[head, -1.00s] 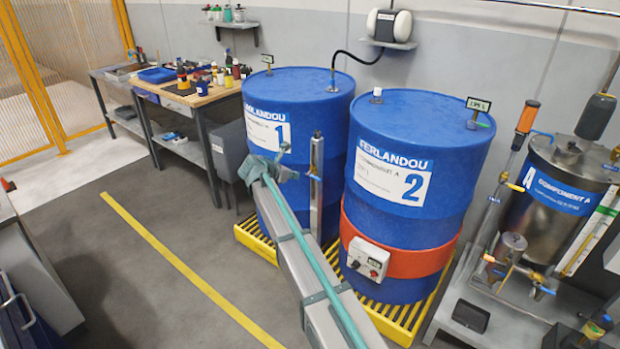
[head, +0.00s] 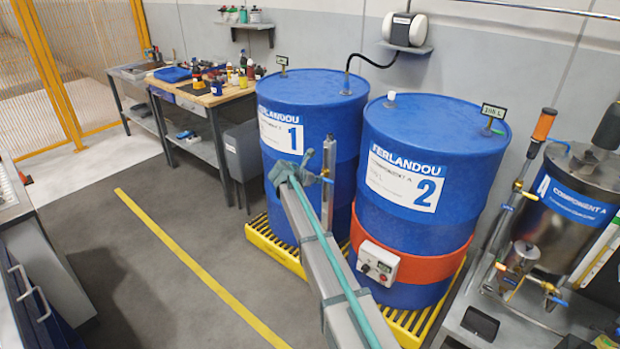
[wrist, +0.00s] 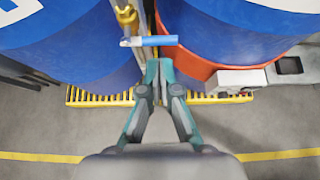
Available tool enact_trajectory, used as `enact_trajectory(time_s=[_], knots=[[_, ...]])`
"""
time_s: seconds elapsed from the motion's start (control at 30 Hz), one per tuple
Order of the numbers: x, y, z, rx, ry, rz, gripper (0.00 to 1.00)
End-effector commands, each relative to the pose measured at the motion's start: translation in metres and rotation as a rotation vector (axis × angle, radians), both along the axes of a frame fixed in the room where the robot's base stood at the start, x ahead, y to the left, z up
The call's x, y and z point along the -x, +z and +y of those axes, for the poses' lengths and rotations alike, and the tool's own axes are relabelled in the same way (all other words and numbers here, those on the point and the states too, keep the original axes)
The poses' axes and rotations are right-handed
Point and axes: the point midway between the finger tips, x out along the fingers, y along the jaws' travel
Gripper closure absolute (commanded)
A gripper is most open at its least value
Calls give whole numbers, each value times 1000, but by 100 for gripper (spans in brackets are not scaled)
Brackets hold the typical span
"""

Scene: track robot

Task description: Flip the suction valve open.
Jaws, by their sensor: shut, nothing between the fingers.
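The suction valve shows in the wrist view as a brass body (wrist: 127,18) with a blue lever handle (wrist: 157,41) sticking out level to the right. It sits on an upright metal suction pipe (head: 328,170) between drum 1 (head: 310,105) and drum 2 (head: 430,150). In the head view my gripper (head: 308,172) is beside the pipe and largely covers the valve. In the wrist view my gripper (wrist: 162,64) is shut and empty, its teal fingertips just below the blue lever in the picture. I cannot tell whether they touch it.
Both blue drums stand close on a yellow grate (head: 275,243). Drum 2 wears an orange heater band (head: 430,250) with a control box (head: 378,262). A steel Component A tank (head: 565,210) with pipework stands at right. A workbench (head: 215,97) is behind left. The floor at left is clear.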

Motion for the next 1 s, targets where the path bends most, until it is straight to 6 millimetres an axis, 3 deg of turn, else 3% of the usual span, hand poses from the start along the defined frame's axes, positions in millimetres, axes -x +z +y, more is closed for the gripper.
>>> enact_trajectory(time_s=[0.1,0.4,1.0], knots=[[-15,-12,-13,0,-1,1,100],[-34,-32,-33,-1,0,1,100],[-35,-36,-37,-7,-1,-7,100]])
